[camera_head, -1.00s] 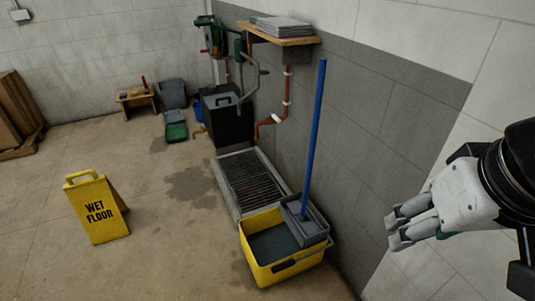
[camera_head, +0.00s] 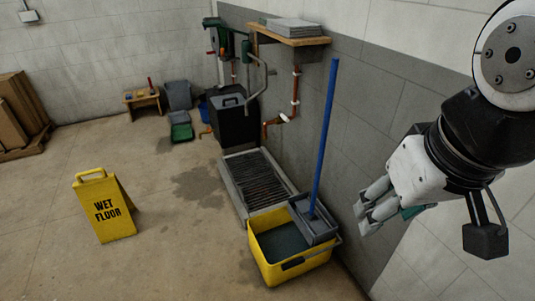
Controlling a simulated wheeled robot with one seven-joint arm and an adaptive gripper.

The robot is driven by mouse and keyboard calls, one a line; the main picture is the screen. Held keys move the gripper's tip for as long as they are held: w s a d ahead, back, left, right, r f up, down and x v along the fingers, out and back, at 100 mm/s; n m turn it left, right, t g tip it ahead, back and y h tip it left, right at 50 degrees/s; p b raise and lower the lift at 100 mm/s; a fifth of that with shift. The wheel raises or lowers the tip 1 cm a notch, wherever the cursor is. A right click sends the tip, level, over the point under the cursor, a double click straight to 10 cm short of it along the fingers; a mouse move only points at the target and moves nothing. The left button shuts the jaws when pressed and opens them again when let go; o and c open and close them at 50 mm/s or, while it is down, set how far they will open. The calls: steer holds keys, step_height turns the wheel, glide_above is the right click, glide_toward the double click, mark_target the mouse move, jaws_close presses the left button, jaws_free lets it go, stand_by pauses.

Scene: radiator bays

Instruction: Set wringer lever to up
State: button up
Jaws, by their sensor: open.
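A yellow mop bucket (camera_head: 283,269) with dark water stands on the floor at the lower middle. A grey wringer (camera_head: 313,224) sits on its far right corner, with the blue mop handle (camera_head: 325,130) rising from it. A thin grey bar (camera_head: 333,249) runs low along the bucket's right side; I cannot tell whether it is the wringer lever or the bucket handle. My gripper (camera_head: 364,218) is at the right, in front of the wall, apart from the bucket and right of the wringer. It is open and empty, fingers pointing left and down.
A floor grate (camera_head: 235,193) lies behind the bucket. A wooden wall shelf (camera_head: 290,36) and orange pipes (camera_head: 295,95) are on the right wall. A yellow wet-floor sign (camera_head: 103,208) stands at the left. The floor between sign and bucket is clear.

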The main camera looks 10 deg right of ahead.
steer(key=w+a+f+n+g+h+b, duration=0.25)
steer(key=w+f+g+h+b, duration=0.3)
steer(key=w+f+b, duration=1.45)
steer(key=w+a+f+n+h+b, duration=0.1)
steer(key=w+a+f+h, duration=0.1)
steer(key=w+f, duration=0.55)
steer(key=w+a+f+h+b, duration=0.15)
steer(key=w+f, duration=0.25)
steer(key=f, duration=0.6)
steer(key=w+a+f+n+h+b, duration=0.1)
steer(key=w+a+f, duration=0.1)
steer(key=w+f, duration=0.55)
steer(key=n+t+h+b, duration=0.5)
steer(key=t+h+b, duration=0.15)
steer(key=b, duration=0.65)
glide_toward(302, 260)
steer(key=shift+h, duration=0.35)
steer(key=d, duration=0.1)
steer(key=w+d+f+b, duration=0.1)
steer(key=d, duration=0.2)
steer(key=shift+w+d+f+b, duration=0.2)
steer(key=shift+w+d+b, duration=0.1)
steer(key=shift+w+b, duration=0.1)
jaws_close()
